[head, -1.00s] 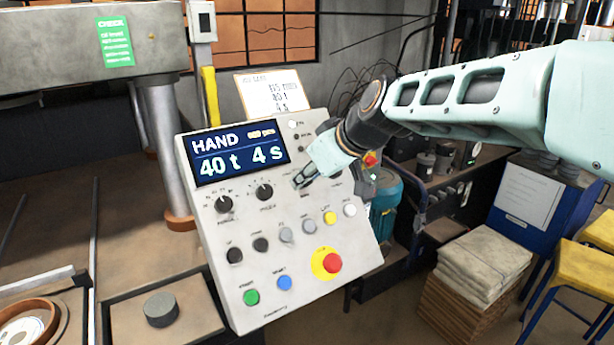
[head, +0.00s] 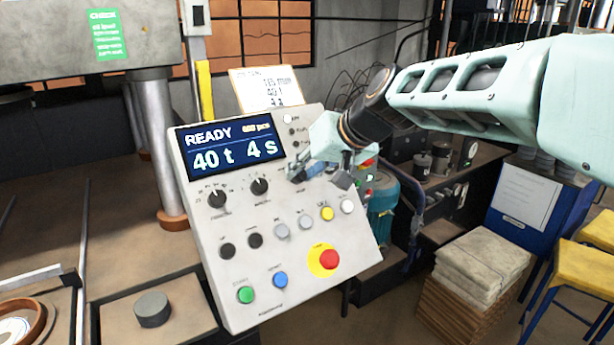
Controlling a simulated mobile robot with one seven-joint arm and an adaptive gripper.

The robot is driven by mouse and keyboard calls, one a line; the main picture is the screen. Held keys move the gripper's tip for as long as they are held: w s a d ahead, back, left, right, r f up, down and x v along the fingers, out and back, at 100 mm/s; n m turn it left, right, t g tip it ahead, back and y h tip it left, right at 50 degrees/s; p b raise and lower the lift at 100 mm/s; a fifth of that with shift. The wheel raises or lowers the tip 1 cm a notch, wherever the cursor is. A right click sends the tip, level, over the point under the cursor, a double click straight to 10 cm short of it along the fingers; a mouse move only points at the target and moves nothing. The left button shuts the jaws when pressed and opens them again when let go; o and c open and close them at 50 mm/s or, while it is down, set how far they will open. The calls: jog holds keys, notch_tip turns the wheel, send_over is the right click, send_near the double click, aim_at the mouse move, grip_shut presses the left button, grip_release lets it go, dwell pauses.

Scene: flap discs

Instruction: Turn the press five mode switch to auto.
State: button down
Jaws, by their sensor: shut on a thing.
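The press control panel (head: 295,230) is a tilted pale box with a blue screen (head: 229,146) reading READY, 40 t and 4 s. My gripper (head: 318,178) is at the panel's upper right, right of two black rotary knobs, one at the left (head: 217,197) and one in the middle (head: 259,186). Its fingers sit on either side of a switch at the end of that row and are shut on it. The gripper hides most of this switch and its labels, so I cannot read its pointer.
Below the gripper are white (head: 347,206) and yellow (head: 327,213) buttons and a red emergency stop (head: 329,259). Green (head: 246,295) and blue (head: 280,279) buttons are lower left. A paper card (head: 265,90) stands behind the panel. A teal motor (head: 382,205) stands to the right.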

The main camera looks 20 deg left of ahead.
aim_at(304, 173)
jog(key=shift+m+b, duration=0.35)
jog(key=shift+m, duration=0.85)
jog(key=c, duration=1.6)
grip_release()
notch_tip(304, 173, up, 10)
jog(key=shift+r, duration=0.1)
